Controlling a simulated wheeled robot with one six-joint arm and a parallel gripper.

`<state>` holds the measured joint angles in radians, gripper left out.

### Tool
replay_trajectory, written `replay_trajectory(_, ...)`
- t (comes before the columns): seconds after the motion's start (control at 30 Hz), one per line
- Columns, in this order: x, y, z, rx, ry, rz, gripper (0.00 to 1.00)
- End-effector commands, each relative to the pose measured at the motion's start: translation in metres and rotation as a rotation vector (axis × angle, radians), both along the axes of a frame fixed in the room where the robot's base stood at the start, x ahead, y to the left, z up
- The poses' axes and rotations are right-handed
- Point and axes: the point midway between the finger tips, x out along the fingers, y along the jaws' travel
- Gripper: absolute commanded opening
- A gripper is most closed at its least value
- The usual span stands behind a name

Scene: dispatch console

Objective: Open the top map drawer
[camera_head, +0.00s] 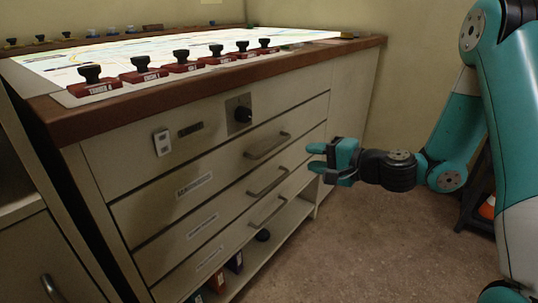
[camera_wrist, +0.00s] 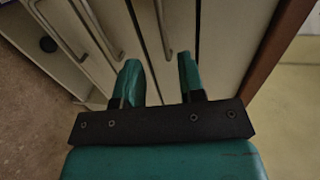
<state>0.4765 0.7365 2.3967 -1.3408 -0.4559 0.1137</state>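The top map drawer (camera_head: 225,172) is the upper of three drawers in the beige console and is closed flush. Its bar handle (camera_head: 267,146) is on the right part of its front. My gripper (camera_head: 312,157) is open and empty, to the right of that handle in the head view. In the wrist view, the top handle (camera_wrist: 162,30) shows just beyond and between my two spread fingertips (camera_wrist: 157,65). The handle looks apart from the fingers; the exact gap is hard to judge.
Two lower drawer handles (camera_head: 268,179) (camera_head: 268,212) are close below. Stamps stand along the wooden top edge (camera_head: 180,92). An open shelf holds binders (camera_head: 235,262). The floor (camera_head: 370,240) in front is clear.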

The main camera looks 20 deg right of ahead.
Motion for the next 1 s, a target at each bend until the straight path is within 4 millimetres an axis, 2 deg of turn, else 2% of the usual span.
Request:
replay_trajectory(0.1, 0.022, 0.018, -0.006, -0.004, -0.004, 0.008, 0.36)
replay_trajectory(0.5, 0.090, 0.068, -0.023, -0.003, -0.003, 0.006, 0.36)
replay_trajectory(0.73, 0.109, 0.080, -0.029, -0.003, 0.000, 0.005, 0.36)
replay_trajectory(1.0, 0.112, 0.082, -0.029, -0.002, 0.001, 0.002, 0.36)
